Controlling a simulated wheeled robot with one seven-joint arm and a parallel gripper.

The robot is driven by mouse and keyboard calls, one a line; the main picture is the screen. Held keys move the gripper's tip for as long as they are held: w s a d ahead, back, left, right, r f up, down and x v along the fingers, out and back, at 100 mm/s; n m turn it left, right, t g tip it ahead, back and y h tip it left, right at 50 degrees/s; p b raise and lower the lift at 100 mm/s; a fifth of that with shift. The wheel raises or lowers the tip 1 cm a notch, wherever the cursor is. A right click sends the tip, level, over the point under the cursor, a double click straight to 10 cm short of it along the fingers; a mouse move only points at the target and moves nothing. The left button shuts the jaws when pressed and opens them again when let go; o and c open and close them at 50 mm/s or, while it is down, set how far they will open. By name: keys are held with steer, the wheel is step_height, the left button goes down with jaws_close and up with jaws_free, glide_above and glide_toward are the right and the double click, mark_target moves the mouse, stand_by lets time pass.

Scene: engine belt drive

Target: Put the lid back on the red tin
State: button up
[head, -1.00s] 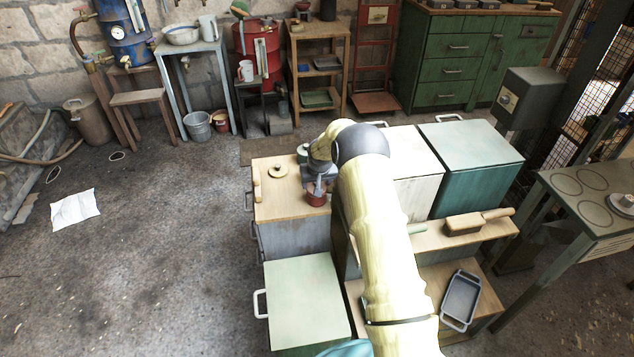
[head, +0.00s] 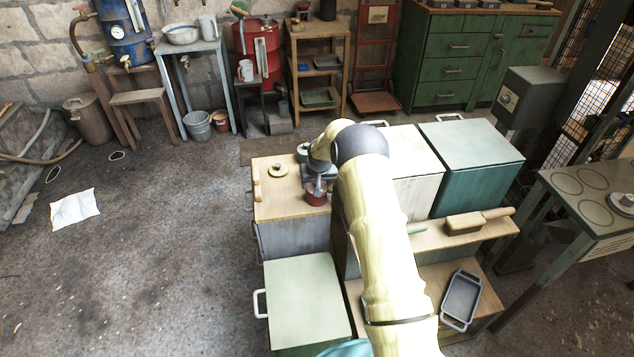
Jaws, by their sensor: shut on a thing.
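The red tin (head: 316,197) stands near the right front of the wooden top of a grey cabinet. My gripper (head: 318,187) points down right over the tin. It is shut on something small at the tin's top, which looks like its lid. The fingers and the wrist hide most of that piece, so I cannot tell whether it touches the rim or is just above it.
A pale round disc with a knob (head: 278,170) lies on the wooden top (head: 285,205) to the left. A green tin (head: 303,150) stands behind my wrist. The top's front left is clear.

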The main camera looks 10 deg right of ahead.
stand_by(0.7)
steer(key=o, duration=1.3)
steer(key=shift+c, duration=0.2)
steer(key=shift+r, duration=0.1)
steer(key=shift+r+p, duration=2)
steer(key=shift+r, duration=1.45)
steer(key=shift+c, duration=0.4)
jaws_close()
